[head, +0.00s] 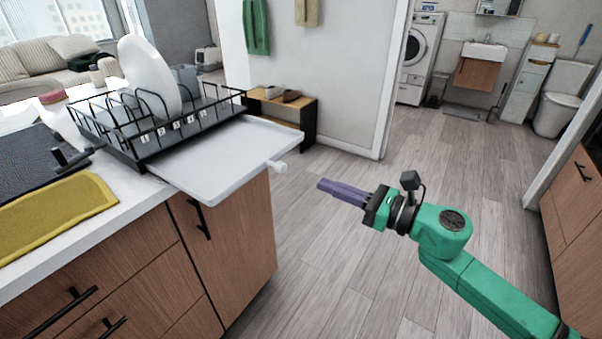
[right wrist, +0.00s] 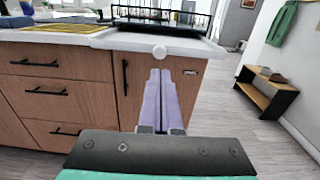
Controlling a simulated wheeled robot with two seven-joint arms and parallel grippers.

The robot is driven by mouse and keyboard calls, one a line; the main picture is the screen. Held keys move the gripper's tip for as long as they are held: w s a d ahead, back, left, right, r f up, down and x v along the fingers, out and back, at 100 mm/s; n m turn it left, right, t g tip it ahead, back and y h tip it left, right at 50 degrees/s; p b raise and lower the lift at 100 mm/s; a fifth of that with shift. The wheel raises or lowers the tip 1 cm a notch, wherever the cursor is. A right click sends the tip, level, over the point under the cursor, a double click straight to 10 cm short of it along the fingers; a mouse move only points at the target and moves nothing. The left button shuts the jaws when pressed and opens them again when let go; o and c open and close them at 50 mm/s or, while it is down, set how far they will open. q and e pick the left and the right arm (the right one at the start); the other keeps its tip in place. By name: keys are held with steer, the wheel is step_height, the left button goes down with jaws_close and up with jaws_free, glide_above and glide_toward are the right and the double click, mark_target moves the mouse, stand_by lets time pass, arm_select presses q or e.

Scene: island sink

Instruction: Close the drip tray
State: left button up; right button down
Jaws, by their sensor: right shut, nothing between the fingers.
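The drip tray (head: 225,160) is a flat light-grey tray with a raised rim. It sticks out from under the black dish rack (head: 165,116) and overhangs the counter's right end. A round white knob (head: 278,167) sits on its outer edge. In the right wrist view the tray (right wrist: 190,47) and its knob (right wrist: 159,52) show ahead, above my fingertips. My right gripper (head: 322,187) has purple fingers, shut and empty, to the right of the knob and apart from it. It also shows in the right wrist view (right wrist: 160,75). My left gripper is not in view.
A white plate (head: 150,78) stands in the rack. A yellow mat (head: 50,215) lies on the counter (head: 95,240) by the sink. A low wooden shelf (head: 300,105) stands behind, by the wall. The floor around my right arm is clear.

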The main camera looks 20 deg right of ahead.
mark_target(285, 169)
steer(key=p+x, duration=0.2)
steer(key=x, duration=0.6)
steer(key=shift+w+r+p, duration=0.1)
steer(key=shift+p, duration=0.2)
steer(key=shift+w+a, duration=0.1)
steer(key=shift+w, duration=0.05)
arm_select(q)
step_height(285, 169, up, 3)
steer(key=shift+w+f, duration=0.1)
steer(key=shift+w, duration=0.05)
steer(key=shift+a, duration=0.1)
arm_select(e)
steer(key=shift+a, duration=0.1)
